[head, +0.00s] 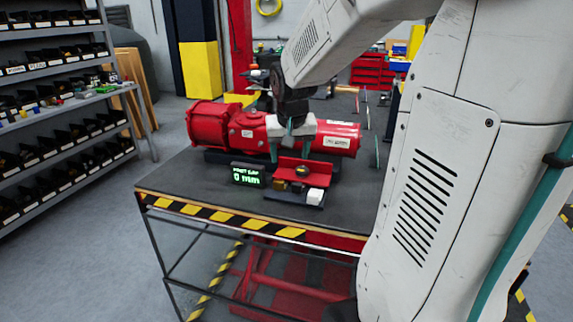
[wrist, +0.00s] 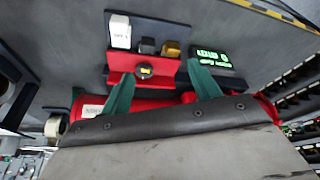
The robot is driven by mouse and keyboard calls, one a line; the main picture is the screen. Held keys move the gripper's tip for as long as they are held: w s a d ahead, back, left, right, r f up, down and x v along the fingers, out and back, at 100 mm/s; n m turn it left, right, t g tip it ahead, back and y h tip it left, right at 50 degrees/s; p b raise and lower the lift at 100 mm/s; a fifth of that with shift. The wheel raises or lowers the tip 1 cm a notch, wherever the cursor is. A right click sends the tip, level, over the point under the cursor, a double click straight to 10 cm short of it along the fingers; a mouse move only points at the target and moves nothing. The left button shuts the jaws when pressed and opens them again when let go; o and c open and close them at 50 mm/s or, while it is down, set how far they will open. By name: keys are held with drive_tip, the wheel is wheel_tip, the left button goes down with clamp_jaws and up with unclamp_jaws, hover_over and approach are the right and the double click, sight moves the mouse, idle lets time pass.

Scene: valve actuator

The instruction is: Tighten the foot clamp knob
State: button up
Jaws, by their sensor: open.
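A small dark round knob with a yellow mark on top (wrist: 145,70) sits on a red bracket (wrist: 123,62) in the wrist view; I take it for the foot clamp knob. In the head view the knob (head: 302,171) stands on the front of the fixture. My gripper (wrist: 163,84) is open and empty, its two teal fingers apart on either side of the knob's line. In the head view my gripper (head: 291,153) hangs just behind and above the bracket. I cannot tell the exact height gap. The red valve actuator (head: 338,138) lies behind it on the bench.
A display with green text (head: 247,175), reading about 0 mm, stands left of the bracket. A white block (head: 315,196), a brass block (head: 280,184) and a dark block (wrist: 147,46) sit in front of the knob. The bench top (head: 185,180) is clear at front left.

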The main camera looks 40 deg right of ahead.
drive_tip(key=m, duration=0.2)
approach(302, 169)
drive_tip(key=f, duration=0.1)
drive_tip(key=shift+h, duration=0.5)
drive_tip(key=x, duration=0.7)
drive_tip(key=shift+w+a+f, duration=0.1)
drive_tip(key=shift+a+f, duration=0.1)
drive_tip(key=c, duration=1)
